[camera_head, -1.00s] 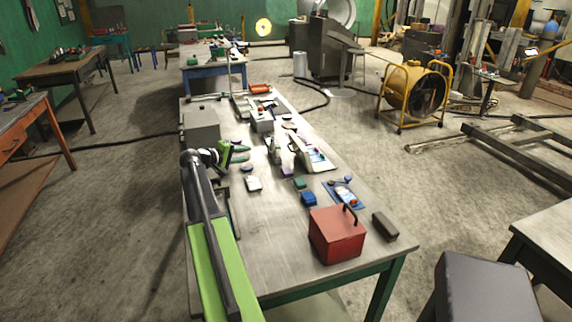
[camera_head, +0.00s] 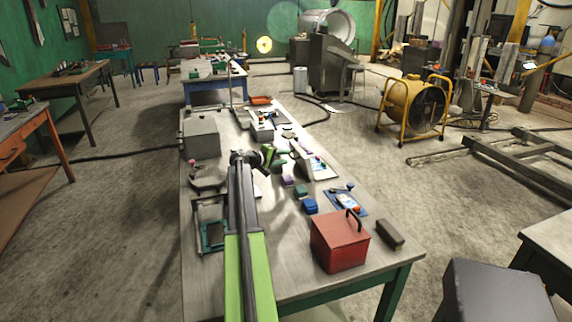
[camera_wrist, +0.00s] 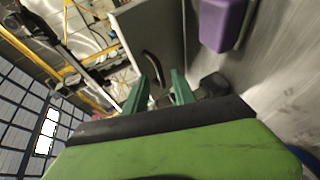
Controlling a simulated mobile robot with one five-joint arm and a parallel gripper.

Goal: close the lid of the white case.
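The white case (camera_head: 324,171) lies open on the right side of the long workbench, with small coloured items in it. In the wrist view a pale grey panel with a dark curved handle, apparently this lid (camera_wrist: 165,25), rises just beyond my fingers. My gripper (camera_head: 272,157) is left of the lid over the bench. In the wrist view its two green fingers (camera_wrist: 160,90) are apart with nothing clearly between them. I cannot tell whether a finger touches the panel.
A purple block (camera_wrist: 222,22) lies close by on the bench. A blue block (camera_head: 310,206), a red box with a handle (camera_head: 340,243) and a dark block (camera_head: 390,234) stand nearer. A grey box (camera_head: 201,138) stands at the left edge.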

